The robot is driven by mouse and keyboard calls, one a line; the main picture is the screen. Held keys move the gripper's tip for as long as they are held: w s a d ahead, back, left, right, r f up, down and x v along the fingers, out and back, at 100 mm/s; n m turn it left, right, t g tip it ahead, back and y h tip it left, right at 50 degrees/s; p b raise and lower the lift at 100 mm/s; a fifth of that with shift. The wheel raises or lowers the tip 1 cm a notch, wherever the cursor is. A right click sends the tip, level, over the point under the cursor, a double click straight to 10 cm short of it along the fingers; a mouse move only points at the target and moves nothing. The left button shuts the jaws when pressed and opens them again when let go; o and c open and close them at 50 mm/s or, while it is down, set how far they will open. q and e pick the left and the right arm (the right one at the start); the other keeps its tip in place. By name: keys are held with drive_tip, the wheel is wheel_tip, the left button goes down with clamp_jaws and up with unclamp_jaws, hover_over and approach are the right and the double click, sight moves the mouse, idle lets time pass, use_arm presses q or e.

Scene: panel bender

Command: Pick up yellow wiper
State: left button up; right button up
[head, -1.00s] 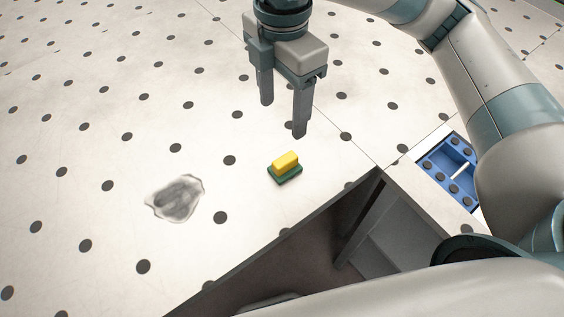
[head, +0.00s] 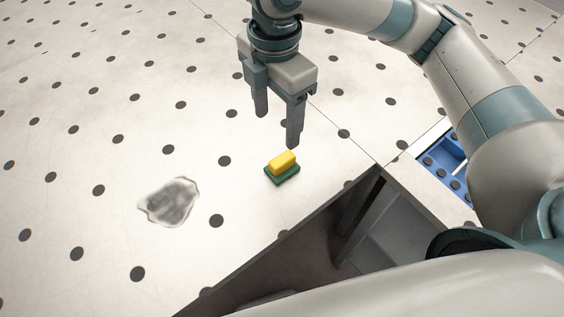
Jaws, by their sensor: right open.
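The yellow wiper (head: 282,164) is a small yellow block on a dark green base. It lies on the white dotted table (head: 110,190) near the middle of the head view. My right gripper (head: 276,130) points down with its two fingers apart and nothing between them. In the picture its fingertips are just above the wiper, and the nearer finger ends close to the wiper's upper edge. I cannot tell the exact height of the fingertips over the table. My left gripper is not in view.
A grey smudged patch (head: 169,202) lies on the table left of the wiper. A dark open recess with raised edges (head: 300,250) is below the wiper in the picture. A blue tray (head: 440,160) is at the right, partly behind my arm. The table's left side is clear.

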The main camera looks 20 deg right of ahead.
drive_tip(key=p, duration=0.2)
approach(282, 159)
drive_tip(key=f, duration=0.3)
drive_tip(key=a+f, duration=0.1)
drive_tip(key=f, duration=0.1)
drive_tip(key=shift+f, duration=0.25)
drive_tip(key=shift+d+f, duration=0.1)
drive_tip(key=shift+f, duration=0.25)
drive_tip(key=f, duration=0.2)
drive_tip(key=d+f+p, duration=0.1)
drive_tip(key=shift+f, duration=0.4)
drive_tip(key=shift+a+f, duration=0.1)
drive_tip(key=shift+f, duration=0.25)
drive_tip(key=shift+c, duration=0.2)
drive_tip(key=c, duration=1.1)
